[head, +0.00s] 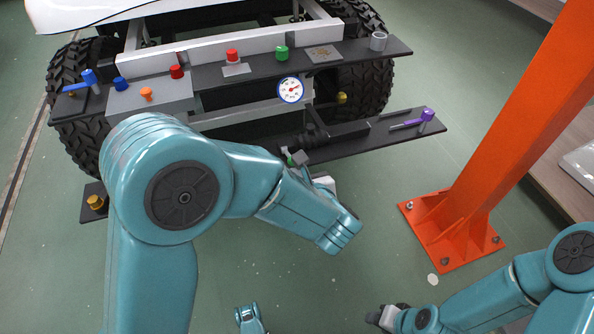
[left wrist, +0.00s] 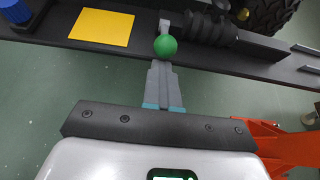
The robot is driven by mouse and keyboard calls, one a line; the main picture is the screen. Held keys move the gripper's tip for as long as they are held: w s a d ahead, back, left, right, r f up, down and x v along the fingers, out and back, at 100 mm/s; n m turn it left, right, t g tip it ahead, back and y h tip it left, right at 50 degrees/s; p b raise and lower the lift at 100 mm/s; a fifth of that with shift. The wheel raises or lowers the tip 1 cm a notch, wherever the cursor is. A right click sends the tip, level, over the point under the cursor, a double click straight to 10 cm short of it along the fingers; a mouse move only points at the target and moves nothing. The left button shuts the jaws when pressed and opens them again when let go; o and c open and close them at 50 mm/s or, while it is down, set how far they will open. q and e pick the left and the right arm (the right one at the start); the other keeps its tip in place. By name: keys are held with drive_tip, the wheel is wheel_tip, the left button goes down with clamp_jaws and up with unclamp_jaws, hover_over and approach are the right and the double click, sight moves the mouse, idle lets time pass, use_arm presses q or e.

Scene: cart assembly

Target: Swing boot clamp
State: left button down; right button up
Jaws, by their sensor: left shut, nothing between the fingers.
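In the left wrist view, a green ball knob (left wrist: 165,45) sits at the end of a short grey lever (left wrist: 164,25) beside a ribbed black boot (left wrist: 208,30) on the cart's dark lower shelf. My left gripper (left wrist: 161,66) is shut with nothing between its fingers. Its tips are right at the near side of the ball; I cannot tell whether they touch. In the head view the green knob (head: 289,156) and the black boot (head: 312,134) show just past my left wrist, which hides part of that area. My right gripper (head: 388,318) is at the bottom, its fingers unclear.
A purple-handled part (head: 427,115) lies on the lower shelf's right end. A yellow square (left wrist: 101,26) lies left of the ball. An orange post (head: 510,110) stands at right. Floor between is clear.

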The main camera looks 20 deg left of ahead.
use_arm(q)
drive_tip(key=shift+f, duration=0.1)
drive_tip(key=shift+s+d+f, duration=0.15)
drive_tip(key=shift+s+f, duration=0.1)
drive_tip(key=shift+f, duration=0.35)
drive_tip(key=c, duration=1.8)
unclamp_jaws()
drive_tip(key=o, duration=0.4)
drive_tip(key=shift+o, duration=0.2)
